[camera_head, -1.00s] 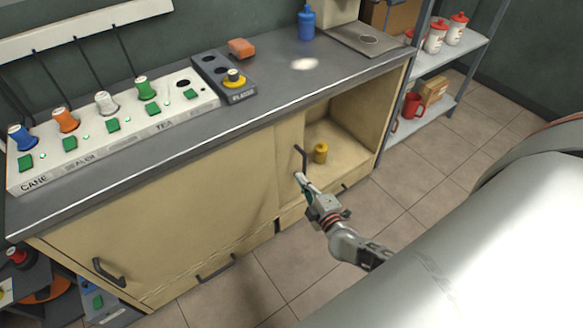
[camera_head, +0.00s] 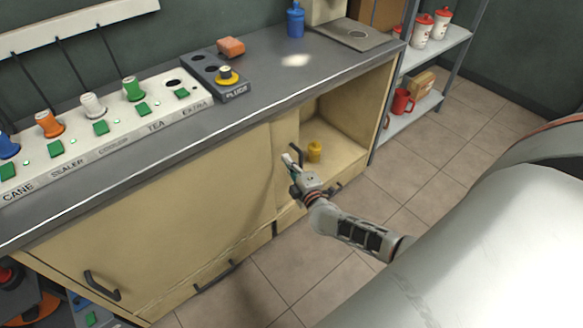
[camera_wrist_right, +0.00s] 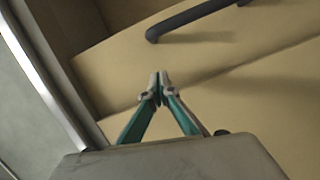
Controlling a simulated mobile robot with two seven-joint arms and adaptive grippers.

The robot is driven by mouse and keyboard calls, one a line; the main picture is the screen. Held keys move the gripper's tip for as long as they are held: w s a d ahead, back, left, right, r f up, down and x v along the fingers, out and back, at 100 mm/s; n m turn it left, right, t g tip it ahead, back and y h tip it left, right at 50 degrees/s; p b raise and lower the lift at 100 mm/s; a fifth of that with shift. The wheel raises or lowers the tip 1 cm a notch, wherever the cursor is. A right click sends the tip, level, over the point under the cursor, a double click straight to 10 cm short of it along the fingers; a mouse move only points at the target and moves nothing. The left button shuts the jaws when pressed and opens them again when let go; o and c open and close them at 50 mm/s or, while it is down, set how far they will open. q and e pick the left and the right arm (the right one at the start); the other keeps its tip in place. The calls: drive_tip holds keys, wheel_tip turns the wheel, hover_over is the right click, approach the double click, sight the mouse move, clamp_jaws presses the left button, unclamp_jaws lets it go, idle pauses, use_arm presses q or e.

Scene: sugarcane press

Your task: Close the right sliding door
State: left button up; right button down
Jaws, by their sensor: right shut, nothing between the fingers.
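The right sliding door (camera_head: 286,132) of the beige cabinet stands open, slid to the left, leaving the right end of the cabinet uncovered. Its dark handle (camera_head: 297,153) is near its right edge. In the right wrist view a dark handle (camera_wrist_right: 195,18) crosses the top, on a beige panel. My right gripper (camera_head: 289,160) is shut and empty, just left of the handle in the head view. In the wrist view its closed fingertips (camera_wrist_right: 159,84) are apart from the handle. I cannot tell whether they touch the door. My left gripper is not in view.
Drawers with handles (camera_head: 214,277) run below the doors. The grey countertop (camera_head: 290,88) juts above. A shelf (camera_head: 425,108) with a red mug (camera_head: 403,101) stands to the right. The tiled floor before the cabinet is clear.

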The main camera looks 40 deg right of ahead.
sight(288, 145)
use_arm(q)
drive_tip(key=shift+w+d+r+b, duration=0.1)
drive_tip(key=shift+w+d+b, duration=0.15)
drive_tip(key=shift+b, duration=0.5)
use_arm(e)
drive_tip(key=d, duration=0.2)
drive_tip(key=w+d, duration=0.1)
drive_tip(key=d, duration=0.1)
drive_tip(key=shift+f, duration=0.35)
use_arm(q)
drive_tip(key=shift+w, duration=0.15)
use_arm(e)
drive_tip(key=shift+d, duration=0.15)
